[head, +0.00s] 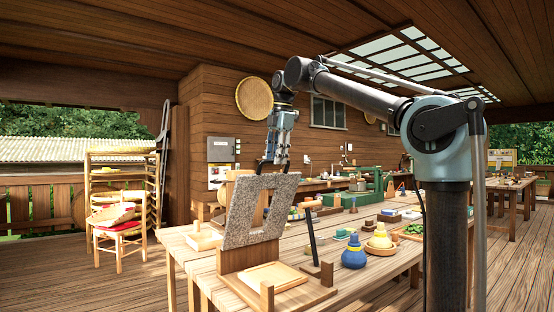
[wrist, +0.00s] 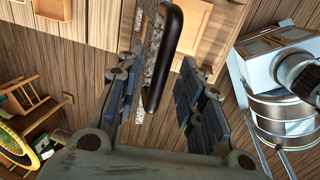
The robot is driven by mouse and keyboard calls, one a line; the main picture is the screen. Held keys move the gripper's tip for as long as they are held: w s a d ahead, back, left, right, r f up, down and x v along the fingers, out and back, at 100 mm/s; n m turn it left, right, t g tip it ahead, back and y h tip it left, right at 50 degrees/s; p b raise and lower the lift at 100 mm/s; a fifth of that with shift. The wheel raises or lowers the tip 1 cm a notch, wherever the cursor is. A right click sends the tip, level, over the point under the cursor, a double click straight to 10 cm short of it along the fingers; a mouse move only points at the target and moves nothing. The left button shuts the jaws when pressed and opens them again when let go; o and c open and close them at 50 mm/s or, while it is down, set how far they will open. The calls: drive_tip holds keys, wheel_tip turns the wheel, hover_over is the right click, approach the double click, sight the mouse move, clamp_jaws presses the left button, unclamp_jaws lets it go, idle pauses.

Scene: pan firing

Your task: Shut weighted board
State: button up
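The weighted board, a grey speckled slab (head: 238,226) with a square opening, stands steeply tilted on its wooden base (head: 240,292) at the front of the table. A pale wooden block or tray (head: 272,277) lies on the base. My gripper (head: 270,163) is at the board's top edge in the head view. In the wrist view my gripper (wrist: 168,68) is open, with a finger on each side of a black bar-shaped handle (wrist: 166,55). The handle runs along the speckled slab (wrist: 146,50), seen nearly edge-on. Whether a finger touches it I cannot tell.
A dark upright rod (head: 312,238) stands at the base's right side. A wooden chair (head: 117,235) and rack stand at left.

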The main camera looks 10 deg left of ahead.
drive_tip(key=shift+f, duration=0.15)
clamp_jaws()
drive_tip(key=shift+a, duration=0.1)
drive_tip(key=shift+s, duration=0.1)
